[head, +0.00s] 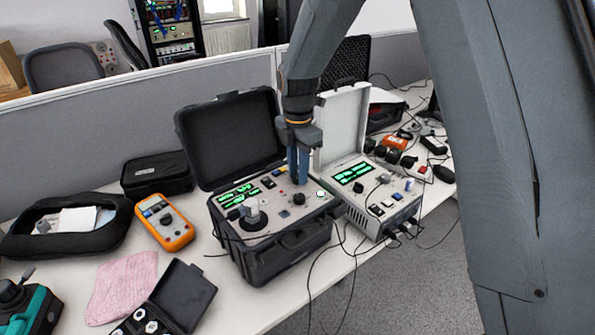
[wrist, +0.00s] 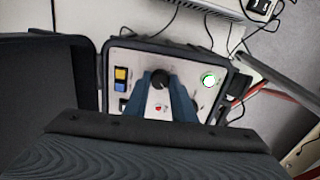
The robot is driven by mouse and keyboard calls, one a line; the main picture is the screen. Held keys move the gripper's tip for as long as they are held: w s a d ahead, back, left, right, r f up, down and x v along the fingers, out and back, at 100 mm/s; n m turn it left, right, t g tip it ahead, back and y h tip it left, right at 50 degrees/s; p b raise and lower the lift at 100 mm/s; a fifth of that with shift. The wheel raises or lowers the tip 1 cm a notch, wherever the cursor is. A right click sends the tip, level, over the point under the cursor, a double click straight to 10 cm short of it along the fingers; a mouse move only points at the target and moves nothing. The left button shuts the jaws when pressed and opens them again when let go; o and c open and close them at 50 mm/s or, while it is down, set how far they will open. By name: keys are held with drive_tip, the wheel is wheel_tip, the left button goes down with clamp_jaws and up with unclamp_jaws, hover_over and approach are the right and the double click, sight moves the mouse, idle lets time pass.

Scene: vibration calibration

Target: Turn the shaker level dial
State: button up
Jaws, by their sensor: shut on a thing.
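The shaker level dial is a round black knob (wrist: 160,77) on the light panel of an open black case (head: 283,246). In the head view the knob (head: 299,199) shows just below the fingertips. My gripper (head: 299,183) points down at the panel from above. In the wrist view its two blue fingers (wrist: 161,82) lie on either side of the knob and are shut on it. The fingers hide part of the panel near the knob.
The panel has green displays, a silver shaker (head: 252,212) on its left and a green-lit button (wrist: 208,79). The case lid (head: 228,135) stands open behind. A white instrument case (head: 372,190) stands close on the right. An orange multimeter (head: 164,222) lies left. Cables hang in front.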

drive_tip(key=shift+a, duration=0.1)
idle(0.3)
drive_tip(key=o, duration=1.1)
drive_tip(key=shift+s, duration=0.1)
drive_tip(key=shift+c, duration=0.2)
drive_tip(key=shift+r+b, duration=0.95)
drive_tip(key=shift+r, duration=3)
